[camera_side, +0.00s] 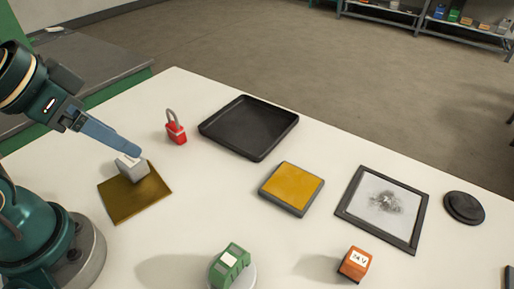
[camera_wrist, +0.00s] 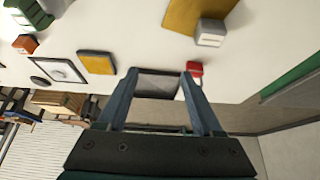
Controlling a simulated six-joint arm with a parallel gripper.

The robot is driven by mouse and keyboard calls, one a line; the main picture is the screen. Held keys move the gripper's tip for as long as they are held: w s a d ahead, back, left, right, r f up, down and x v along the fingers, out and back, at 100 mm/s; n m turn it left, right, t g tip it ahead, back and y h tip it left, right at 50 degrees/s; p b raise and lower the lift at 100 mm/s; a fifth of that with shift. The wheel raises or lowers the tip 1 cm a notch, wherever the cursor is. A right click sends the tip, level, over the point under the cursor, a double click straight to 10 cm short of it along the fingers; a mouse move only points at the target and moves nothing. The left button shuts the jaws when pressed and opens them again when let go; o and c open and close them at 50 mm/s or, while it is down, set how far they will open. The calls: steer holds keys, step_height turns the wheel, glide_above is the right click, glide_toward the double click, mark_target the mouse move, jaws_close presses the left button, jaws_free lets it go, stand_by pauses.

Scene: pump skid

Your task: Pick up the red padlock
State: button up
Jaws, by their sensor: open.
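The red padlock (camera_side: 176,134) stands on the white table with its grey shackle up, left of the black tray. My gripper (camera_side: 136,149) is to the left of the padlock, apart from it. Its fingers overlap each other in the side view, with their tips just above or behind the grey block, and I cannot tell the exact gap. In the wrist view my gripper (camera_wrist: 159,75) is open with nothing held between the fingers. The red padlock (camera_wrist: 195,68) shows there beside the right fingertip, partly hidden by that finger.
The grey block (camera_side: 131,169) sits on a brass-coloured plate (camera_side: 135,199). The black tray (camera_side: 249,152) lies right of the padlock. A yellow pad (camera_side: 292,186), a framed panel (camera_side: 360,233), a black disc (camera_side: 464,208), a green block (camera_side: 231,262) and an orange block (camera_side: 354,263) stand farther off.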

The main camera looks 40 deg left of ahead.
step_height(320, 180, up, 4)
steer(key=m+g+y, duration=0.4)
steer(key=m+y, duration=0.9)
steer(key=m, duration=0.6)
glide_above(181, 130)
steer(key=shift+y, duration=0.3)
steer(key=f, duration=1.9)
steer(key=shift+a, duration=0.3)
steer(key=shift+x, duration=2.5)
jaws_close()
